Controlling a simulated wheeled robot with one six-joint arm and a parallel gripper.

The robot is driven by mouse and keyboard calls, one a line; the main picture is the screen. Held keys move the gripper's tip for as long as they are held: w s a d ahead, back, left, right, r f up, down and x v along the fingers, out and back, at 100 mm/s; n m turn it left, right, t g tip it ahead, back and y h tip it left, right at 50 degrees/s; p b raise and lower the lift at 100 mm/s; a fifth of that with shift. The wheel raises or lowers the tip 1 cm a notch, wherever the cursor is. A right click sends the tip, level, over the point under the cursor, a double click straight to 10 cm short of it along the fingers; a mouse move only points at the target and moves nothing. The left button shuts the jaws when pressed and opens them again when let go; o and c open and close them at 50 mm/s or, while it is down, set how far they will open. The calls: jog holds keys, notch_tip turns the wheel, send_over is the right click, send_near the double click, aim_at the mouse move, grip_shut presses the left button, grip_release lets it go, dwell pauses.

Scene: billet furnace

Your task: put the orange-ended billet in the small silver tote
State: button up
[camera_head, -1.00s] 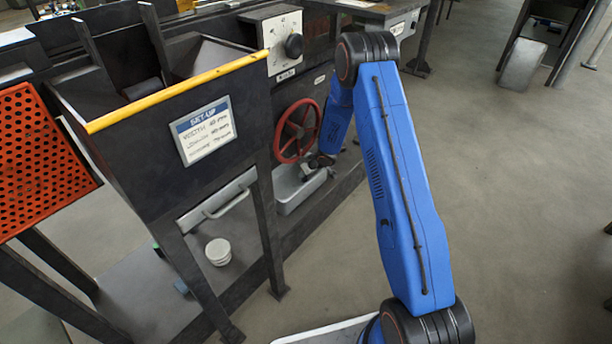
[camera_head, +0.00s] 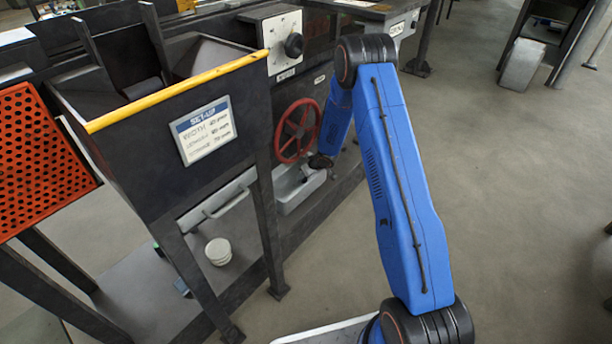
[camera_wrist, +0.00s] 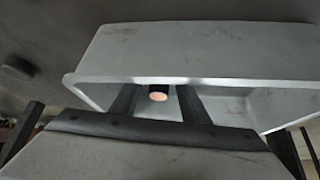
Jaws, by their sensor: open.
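The small silver tote (camera_head: 299,194) stands low beside the black machine, below the red handwheel. It fills the upper part of the wrist view (camera_wrist: 200,52). The orange-ended billet (camera_wrist: 158,96) shows as a small round pale-orange end inside the tote; the rest of it is hidden or in shadow. My gripper (camera_wrist: 158,108) is open, its two dark fingers on either side of the orange end. I cannot tell whether they touch it. In the head view my gripper (camera_head: 307,172) is small, over the tote.
The red handwheel (camera_head: 297,131) is close behind my wrist. A black hopper with a yellow edge (camera_head: 180,90) and its legs stand to the left. A white round tub (camera_head: 218,251) sits on the lower shelf.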

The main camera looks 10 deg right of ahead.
jog(key=v, duration=1.2)
jog(key=shift+r, duration=0.1)
